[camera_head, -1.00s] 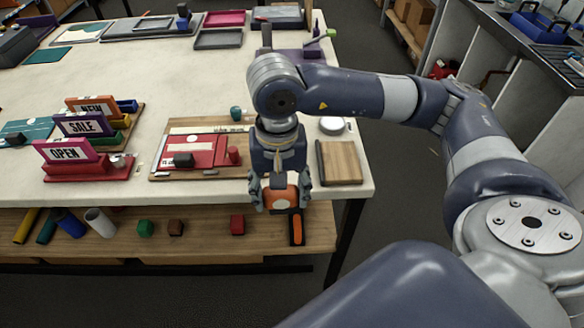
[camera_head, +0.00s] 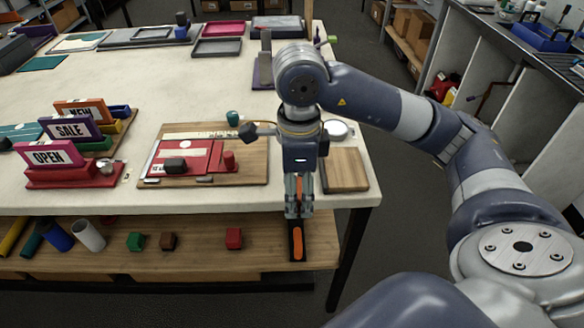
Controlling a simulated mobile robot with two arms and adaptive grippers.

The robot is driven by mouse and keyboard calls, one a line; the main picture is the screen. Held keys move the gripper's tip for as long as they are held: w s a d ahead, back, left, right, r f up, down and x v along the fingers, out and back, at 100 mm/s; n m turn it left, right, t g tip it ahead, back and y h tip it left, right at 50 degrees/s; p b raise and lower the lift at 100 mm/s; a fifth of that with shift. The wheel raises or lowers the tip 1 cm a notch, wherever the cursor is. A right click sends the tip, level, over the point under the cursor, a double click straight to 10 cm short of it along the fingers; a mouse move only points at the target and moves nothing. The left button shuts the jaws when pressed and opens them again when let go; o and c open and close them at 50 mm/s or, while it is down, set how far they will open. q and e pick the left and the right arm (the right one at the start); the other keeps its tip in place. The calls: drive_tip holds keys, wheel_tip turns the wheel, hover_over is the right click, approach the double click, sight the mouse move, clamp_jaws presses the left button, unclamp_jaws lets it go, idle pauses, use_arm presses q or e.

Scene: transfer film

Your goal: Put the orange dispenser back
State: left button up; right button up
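My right gripper (camera_head: 299,200) points down at the front edge of the table, in front of the lower shelf. My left gripper is not in view.
On the tabletop are a board with a red sheet (camera_head: 185,157), a wooden block (camera_head: 343,168) and sign stands (camera_head: 75,174). The shelf holds a red cube (camera_head: 233,238), a brown cube (camera_head: 168,241), a green cube (camera_head: 135,241) and several rolls (camera_head: 88,235).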

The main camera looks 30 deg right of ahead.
drive_tip(key=w+d+p, duration=0.1)
drive_tip(key=w+d, duration=0.1)
drive_tip(key=w, duration=0.2)
drive_tip(key=w+d+f+p, duration=0.1)
drive_tip(key=w+d, duration=0.2)
drive_tip(key=w, duration=0.2)
drive_tip(key=w+d+p, duration=0.2)
drive_tip(key=w+d, duration=0.1)
drive_tip(key=w, duration=0.1)
drive_tip(key=shift+w+f, duration=0.25)
drive_tip(key=shift+w, duration=0.05)
drive_tip(key=shift+f+p, duration=0.75)
drive_tip(key=shift+f, duration=1)
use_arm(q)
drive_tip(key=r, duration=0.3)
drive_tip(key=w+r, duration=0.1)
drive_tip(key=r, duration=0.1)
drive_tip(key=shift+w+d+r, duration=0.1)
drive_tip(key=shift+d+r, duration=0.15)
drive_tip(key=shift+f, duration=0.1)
use_arm(e)
drive_tip(key=shift+f, duration=0.1)
drive_tip(key=shift+f+b, duration=0.15)
drive_tip(key=shift+b, duration=0.15)
drive_tip(key=o, duration=1)
